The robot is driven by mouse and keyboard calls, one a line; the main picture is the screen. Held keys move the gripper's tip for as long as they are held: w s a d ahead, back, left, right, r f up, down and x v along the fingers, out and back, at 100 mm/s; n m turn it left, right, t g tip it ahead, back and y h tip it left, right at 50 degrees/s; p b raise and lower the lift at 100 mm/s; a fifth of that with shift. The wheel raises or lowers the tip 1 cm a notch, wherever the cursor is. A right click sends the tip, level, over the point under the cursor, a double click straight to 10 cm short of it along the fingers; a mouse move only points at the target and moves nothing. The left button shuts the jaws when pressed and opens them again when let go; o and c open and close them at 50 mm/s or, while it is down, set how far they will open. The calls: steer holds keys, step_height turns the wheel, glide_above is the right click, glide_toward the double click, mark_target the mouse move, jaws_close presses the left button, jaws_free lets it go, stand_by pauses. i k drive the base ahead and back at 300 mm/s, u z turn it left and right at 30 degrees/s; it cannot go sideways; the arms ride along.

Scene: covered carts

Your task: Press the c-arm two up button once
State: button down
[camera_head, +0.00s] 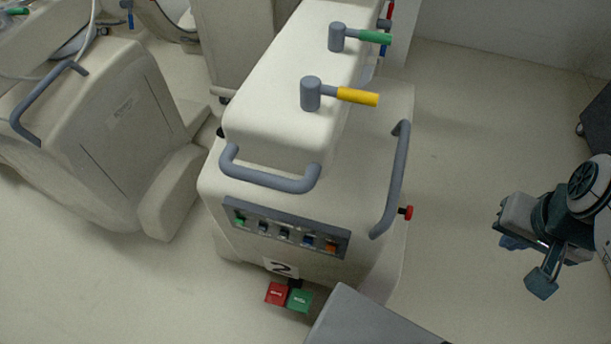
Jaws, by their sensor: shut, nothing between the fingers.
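The cart marked "2" (280,268), a cream covered C-arm unit, stands in the middle of the head view. Its slanted front carries a dark grey button panel (284,243) with a row of several buttons. The leftmost is green (240,217), the rightmost orange (331,247), and a blue one (308,241) sits beside the orange. The others look dark. Their markings are too small to read, so I cannot tell which is the up button. My gripper (541,284) hangs at the right of the view, shut and empty, well apart from the cart and panel.
A grey U-shaped handle (270,182) sits above the panel. A side rail (398,180) and a red knob (408,212) are on the cart's right. Red (276,293) and green (299,300) pedals lie below. Another cart (110,130) stands left. Floor between cart and gripper is clear.

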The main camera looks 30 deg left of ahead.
mark_target(262, 228)
steer(key=u, duration=0.5)
steer(key=k, duration=1.2)
steer(key=u, duration=0.45)
steer(key=i, duration=0.95)
steer(key=u, duration=0.5)
